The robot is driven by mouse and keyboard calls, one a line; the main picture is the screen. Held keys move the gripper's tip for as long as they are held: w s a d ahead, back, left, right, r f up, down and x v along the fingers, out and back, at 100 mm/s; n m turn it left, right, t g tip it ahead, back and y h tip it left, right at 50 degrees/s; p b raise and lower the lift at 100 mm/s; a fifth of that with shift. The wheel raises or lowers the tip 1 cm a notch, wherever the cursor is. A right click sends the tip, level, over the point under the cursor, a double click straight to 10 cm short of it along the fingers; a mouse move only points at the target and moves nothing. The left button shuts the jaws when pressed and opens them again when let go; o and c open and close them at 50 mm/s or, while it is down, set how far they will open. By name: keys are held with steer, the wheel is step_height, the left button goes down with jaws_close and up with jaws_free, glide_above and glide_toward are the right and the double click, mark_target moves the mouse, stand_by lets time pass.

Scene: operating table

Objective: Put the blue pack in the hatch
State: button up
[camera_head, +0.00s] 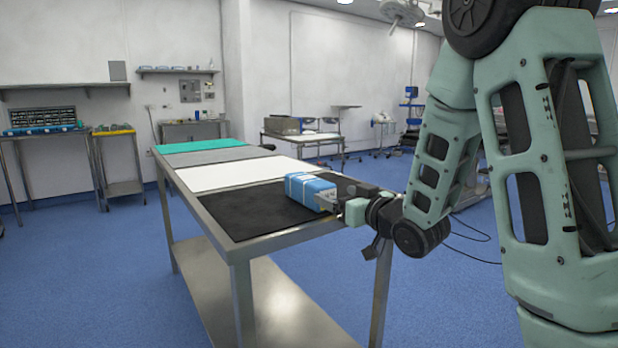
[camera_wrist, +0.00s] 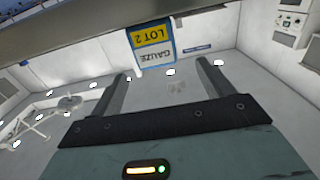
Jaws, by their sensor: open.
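The blue pack (camera_head: 312,191) lies on the black mat (camera_head: 243,209) at the near end of the metal table. It has white bands on top. In the wrist view the pack (camera_wrist: 133,38) shows a yellow and white label reading "GAUZE LOT 2", upside down. My gripper (camera_head: 332,202) is at the pack's right end, low over the mat. In the wrist view my gripper (camera_wrist: 163,68) is open, its two fingers apart, with the pack beyond the fingertips and roughly between them. I cannot tell whether a finger touches it. I cannot make out a hatch in either view.
White (camera_head: 248,173), grey (camera_head: 215,160) and green (camera_head: 190,146) mats lie bare farther along the table. A lower shelf (camera_head: 262,307) runs beneath. A side table (camera_head: 42,135) and a yellow-topped cart (camera_head: 112,133) stand by the left wall. Blue floor is open around the table.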

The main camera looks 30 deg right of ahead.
mark_target(316, 187)
steer(key=shift+w+r+p, duration=0.2)
steer(key=shift+w+p, duration=1.1)
steer(key=shift+p, duration=0.75)
steer(key=w, duration=0.3)
steer(key=w+f, duration=0.1)
steer(key=w, duration=0.2)
steer(key=shift+w+f, duration=0.2)
steer(key=shift+w, duration=0.6)
steer(key=c, duration=1.2)
steer(key=shift+c, duration=0.6)
steer(key=shift+r, duration=0.15)
